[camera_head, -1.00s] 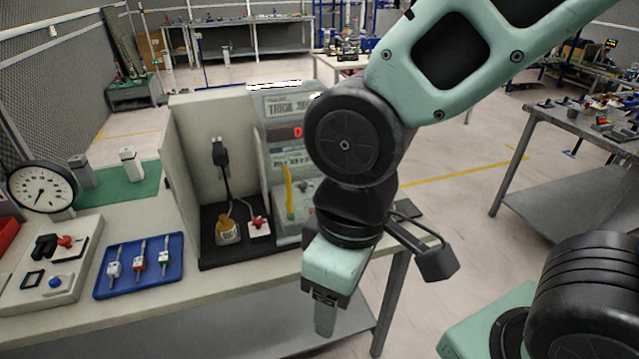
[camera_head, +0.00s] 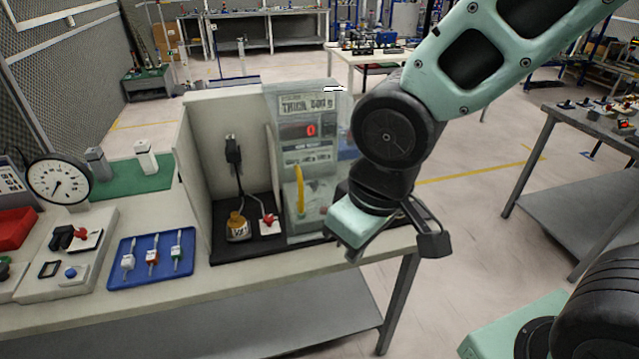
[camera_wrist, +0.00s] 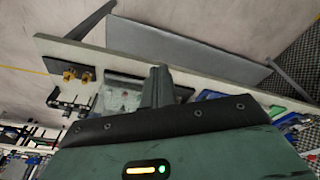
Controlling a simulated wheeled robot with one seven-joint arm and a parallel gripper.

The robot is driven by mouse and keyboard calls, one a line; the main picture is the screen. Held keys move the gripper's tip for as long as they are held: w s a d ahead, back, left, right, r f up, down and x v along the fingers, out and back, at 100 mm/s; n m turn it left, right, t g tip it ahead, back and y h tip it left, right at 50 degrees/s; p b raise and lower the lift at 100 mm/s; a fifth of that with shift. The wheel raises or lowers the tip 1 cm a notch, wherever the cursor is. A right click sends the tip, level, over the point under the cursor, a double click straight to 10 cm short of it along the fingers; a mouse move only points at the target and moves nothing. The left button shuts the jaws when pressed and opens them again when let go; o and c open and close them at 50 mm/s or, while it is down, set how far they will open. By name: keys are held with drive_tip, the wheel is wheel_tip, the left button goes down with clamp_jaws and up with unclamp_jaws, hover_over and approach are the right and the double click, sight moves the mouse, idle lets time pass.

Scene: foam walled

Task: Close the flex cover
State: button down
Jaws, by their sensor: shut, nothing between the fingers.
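A grey tester (camera_head: 310,150) with a red digit display stands on the bench, and a clear, see-through panel seems to cover its front and side. A yellow upright handle (camera_head: 299,190) is on its lower front. I take the clear panel as the flex cover, but I cannot tell whether it is open or shut. My gripper (camera_head: 350,258) is beside the tester's right side, above the bench's front edge and apart from the yellow handle. Its fingers are mostly hidden in the head view. In the wrist view my gripper (camera_wrist: 158,82) shows its fingers together and empty.
Further left are a blue tray (camera_head: 150,275) with several small parts and a round dial gauge (camera_head: 60,182). Open floor lies right of the bench.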

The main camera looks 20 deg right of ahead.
drive_tip(key=w+d+r+m+t+y+p, duration=0.1)
drive_tip(key=w+d+m+t+y+p, duration=0.2)
drive_tip(key=w, duration=0.4)
drive_tip(key=w+d+r+m+t+p, duration=0.1)
drive_tip(key=w+d+m+p, duration=0.25)
drive_tip(key=w+d, duration=0.35)
drive_tip(key=w+a+f, duration=0.6)
drive_tip(key=a+f, duration=0.2)
drive_tip(key=a, duration=0.1)
drive_tip(key=shift+w+f+m+y+b, duration=0.15)
drive_tip(key=shift+w+m+y+b, duration=0.15)
drive_tip(key=shift+m+b, duration=0.1)
drive_tip(key=a+b, duration=0.6)
drive_tip(key=a, duration=1.3)
drive_tip(key=shift+w, duration=0.45)
drive_tip(key=shift+a, duration=0.15)
